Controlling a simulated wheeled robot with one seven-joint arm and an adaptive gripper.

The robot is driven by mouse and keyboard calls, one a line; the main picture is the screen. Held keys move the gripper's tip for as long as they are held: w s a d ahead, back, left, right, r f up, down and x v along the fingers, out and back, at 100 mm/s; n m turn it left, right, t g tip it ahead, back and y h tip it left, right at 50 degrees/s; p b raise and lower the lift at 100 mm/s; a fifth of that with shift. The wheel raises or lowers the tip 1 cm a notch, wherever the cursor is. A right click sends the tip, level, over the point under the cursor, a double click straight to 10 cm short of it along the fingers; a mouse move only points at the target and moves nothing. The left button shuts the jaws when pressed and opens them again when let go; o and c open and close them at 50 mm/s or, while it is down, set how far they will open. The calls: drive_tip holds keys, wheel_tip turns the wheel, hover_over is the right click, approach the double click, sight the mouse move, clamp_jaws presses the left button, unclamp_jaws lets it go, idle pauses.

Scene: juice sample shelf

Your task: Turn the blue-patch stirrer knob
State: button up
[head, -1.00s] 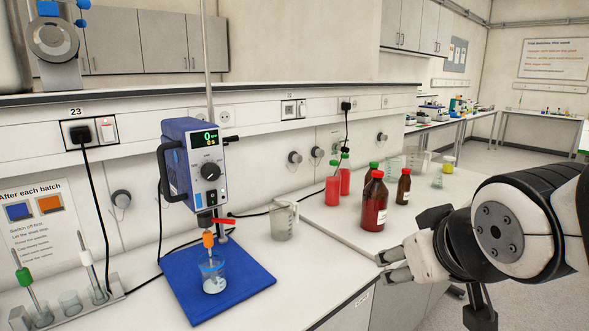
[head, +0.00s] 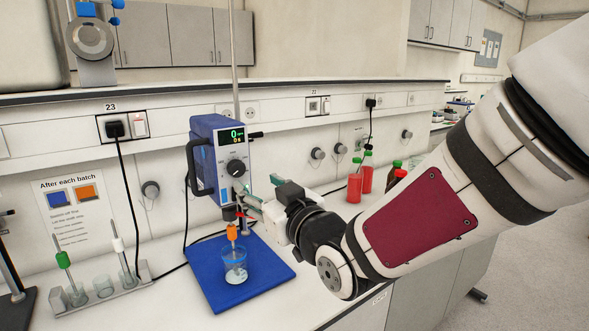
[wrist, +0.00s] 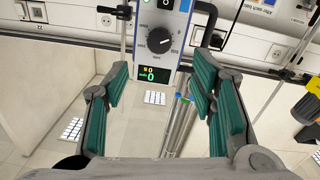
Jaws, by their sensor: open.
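The blue overhead stirrer (head: 203,140) hangs on a vertical rod, its display lit and showing zero. Its round black knob (head: 236,168) is on the grey front panel, below the display. A small blue patch (head: 224,196) is low on that panel. My gripper (head: 246,206) is in front of the panel's lower part, below the knob, apart from it. In the wrist view the panel looks upside down, with the knob (wrist: 159,41) ahead between my open green-padded fingers (wrist: 161,82). Nothing is between them.
Under the stirrer, a clear beaker (head: 235,272) with an orange-collared shaft stands on a blue base plate (head: 275,265). A rack with stirring rods (head: 105,297) is at left. Red bottles (head: 354,187) stand behind my arm. A notice (head: 72,215) hangs on the wall.

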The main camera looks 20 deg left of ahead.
sight(239, 171)
drive_tip(key=p+x, duration=0.1)
drive_tip(key=x, duration=1)
drive_tip(key=c, duration=1.1)
